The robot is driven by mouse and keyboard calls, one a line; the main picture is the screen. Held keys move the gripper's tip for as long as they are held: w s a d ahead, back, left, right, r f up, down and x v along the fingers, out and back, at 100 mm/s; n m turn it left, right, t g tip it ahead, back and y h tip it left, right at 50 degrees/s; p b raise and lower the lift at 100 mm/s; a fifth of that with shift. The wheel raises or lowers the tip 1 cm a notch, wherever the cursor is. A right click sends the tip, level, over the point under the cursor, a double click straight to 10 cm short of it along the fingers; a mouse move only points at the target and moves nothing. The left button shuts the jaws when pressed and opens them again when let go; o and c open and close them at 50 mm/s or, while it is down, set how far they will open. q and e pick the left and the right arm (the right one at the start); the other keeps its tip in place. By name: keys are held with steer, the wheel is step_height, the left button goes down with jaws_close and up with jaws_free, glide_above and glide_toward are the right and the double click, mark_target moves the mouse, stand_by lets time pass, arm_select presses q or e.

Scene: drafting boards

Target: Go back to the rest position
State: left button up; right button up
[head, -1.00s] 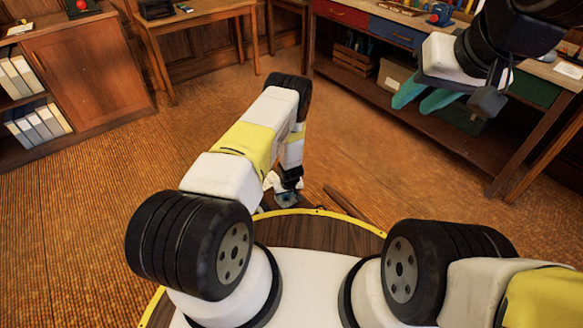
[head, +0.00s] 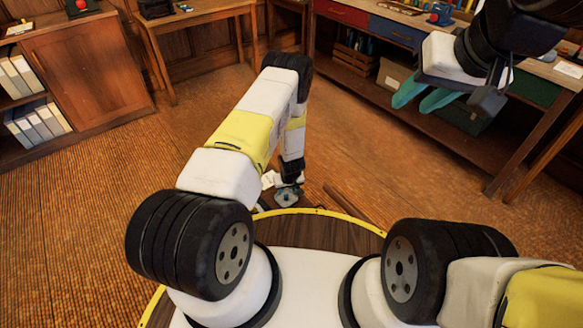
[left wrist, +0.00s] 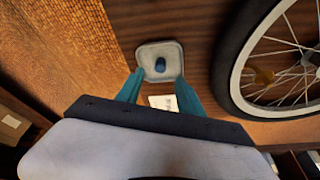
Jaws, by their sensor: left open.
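My left gripper (head: 287,196) hangs low in the head view, just beyond the yellow-rimmed front edge of my base, and is small and partly hidden there. In the left wrist view its two teal fingers (left wrist: 158,88) are spread apart with nothing held between them. Beyond the fingertips is a pale square piece with a dark blue knob (left wrist: 160,65), apart from the fingers. My right gripper (head: 412,103) is raised at the upper right of the head view. Its two teal fingers stand apart and hold nothing visible.
A long workbench (head: 530,140) with drawers and a lower shelf stands at the right, behind my right gripper in the picture. A wooden cabinet (head: 90,75) with binders is at the left. A small table (head: 200,20) stands at the back.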

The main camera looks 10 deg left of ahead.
arm_select(q)
steer(key=w+d+r+h, duration=0.1)
steer(key=w+d+r, duration=0.1)
steer(key=r, duration=1.1)
steer(key=w+d+r+h, duration=0.1)
steer(key=w+r, duration=0.1)
steer(key=r, duration=1)
steer(key=s+r+m+t+h, duration=0.1)
steer(key=s+r, duration=0.1)
steer(key=r, duration=0.7)
steer(key=s+r+m+t+h, duration=0.1)
steer(key=s+r, duration=0.1)
steer(key=r, duration=0.7)
steer(key=s+a+r+m, duration=0.1)
steer(key=s+r+m, duration=0.1)
steer(key=s+r, duration=1)
steer(key=s+a+r, duration=0.2)
steer(key=s+r, duration=0.2)
steer(key=s, duration=0.4)
steer(key=s+a+r+m+t, duration=0.1)
steer(key=s+r, duration=0.3)
steer(key=s, duration=0.4)
steer(key=shift+s+a, duration=0.15)
steer(key=shift+a, duration=0.5)
